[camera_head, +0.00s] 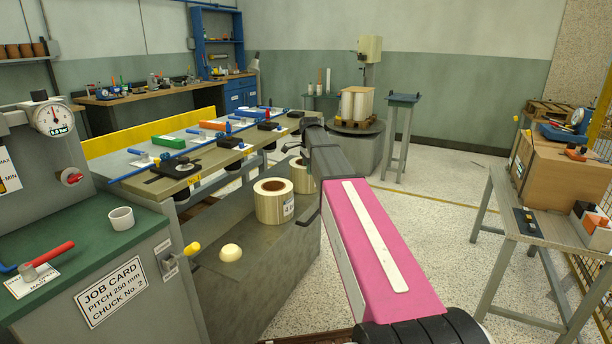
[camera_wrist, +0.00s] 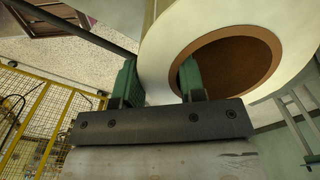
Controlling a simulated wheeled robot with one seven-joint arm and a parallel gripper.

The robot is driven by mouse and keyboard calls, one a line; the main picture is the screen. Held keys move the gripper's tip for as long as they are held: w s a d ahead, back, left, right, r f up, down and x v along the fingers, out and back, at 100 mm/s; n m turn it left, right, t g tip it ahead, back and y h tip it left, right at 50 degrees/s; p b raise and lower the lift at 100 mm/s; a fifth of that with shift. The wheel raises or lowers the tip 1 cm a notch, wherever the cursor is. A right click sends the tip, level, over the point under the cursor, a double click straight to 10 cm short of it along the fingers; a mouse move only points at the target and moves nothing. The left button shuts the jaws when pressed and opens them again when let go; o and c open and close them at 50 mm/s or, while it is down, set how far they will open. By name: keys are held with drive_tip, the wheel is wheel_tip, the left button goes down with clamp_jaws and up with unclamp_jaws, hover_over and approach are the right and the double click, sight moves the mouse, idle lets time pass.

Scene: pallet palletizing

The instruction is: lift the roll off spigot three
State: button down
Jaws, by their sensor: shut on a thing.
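In the wrist view a pale roll (camera_wrist: 292,28) with a brown cardboard core fills the upper right. My gripper (camera_wrist: 159,75) is shut on its wall, one green finger inside the core and the other against the outside. In the head view my fingers are hidden behind my pink arm. A roll (camera_head: 302,176) is partly covered by the arm; it may be the held one, but I cannot tell. A nearer labelled roll (camera_head: 268,207) stands upright on the grey bench (camera_head: 215,290). A bare cream domed spigot (camera_head: 231,252) is in front of it. Spigot three cannot be identified by any number.
A green-topped cabinet (camera_head: 75,258) with a job card and a white cup (camera_head: 121,218) stands at left. A clamp table (camera_head: 190,158) is behind the rolls. Upright rolls (camera_head: 357,104) stand on a round turntable (camera_head: 356,127) at the back.

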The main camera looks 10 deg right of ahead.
drive_tip(key=shift+r, duration=0.1)
drive_tip(key=shift+r, duration=4.9)
